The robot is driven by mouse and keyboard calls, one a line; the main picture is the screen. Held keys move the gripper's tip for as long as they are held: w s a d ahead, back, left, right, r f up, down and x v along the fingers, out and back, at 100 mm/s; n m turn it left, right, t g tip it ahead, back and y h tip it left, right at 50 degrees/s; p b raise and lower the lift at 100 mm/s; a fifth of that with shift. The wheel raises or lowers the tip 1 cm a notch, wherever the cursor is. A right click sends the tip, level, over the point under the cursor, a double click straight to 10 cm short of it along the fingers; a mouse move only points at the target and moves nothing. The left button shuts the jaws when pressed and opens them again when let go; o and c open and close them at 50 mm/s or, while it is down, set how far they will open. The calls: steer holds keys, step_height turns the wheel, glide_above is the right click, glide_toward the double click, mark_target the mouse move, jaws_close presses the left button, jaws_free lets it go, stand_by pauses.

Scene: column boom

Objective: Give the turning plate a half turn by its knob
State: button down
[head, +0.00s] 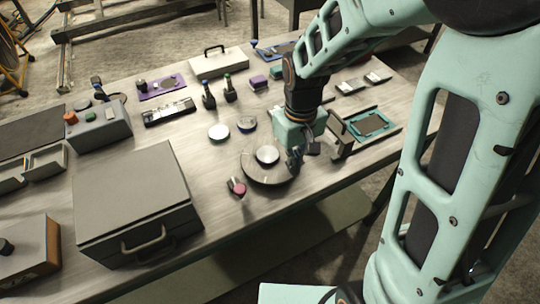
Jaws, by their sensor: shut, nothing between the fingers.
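The turning plate (259,174) is a round dark disc with a pale round middle (267,154), near the front edge of the table right of centre. My arm reaches in from the right, and my gripper (295,161) points down at the plate's right rim. Its fingers are dark and small in the picture and look closed, with nothing seen between them. I cannot make out the knob; it may be hidden by the fingers. Whether the fingers touch the plate cannot be told.
An upright bracket (340,136) and a teal-framed panel (370,123) stand close on the right. A grey lidded box (130,200) fills the front left.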

steer(key=shift+w+d, duration=0.2)
steer(key=shift+w, duration=0.2)
steer(key=shift+w+d, duration=0.15)
steer(key=shift+w, duration=0.25)
stand_by(0.4)
steer(key=shift+w+d, duration=0.15)
steer(key=shift+w, duration=0.3)
steer(key=shift+w+d, duration=0.1)
steer(key=shift+w, duration=0.45)
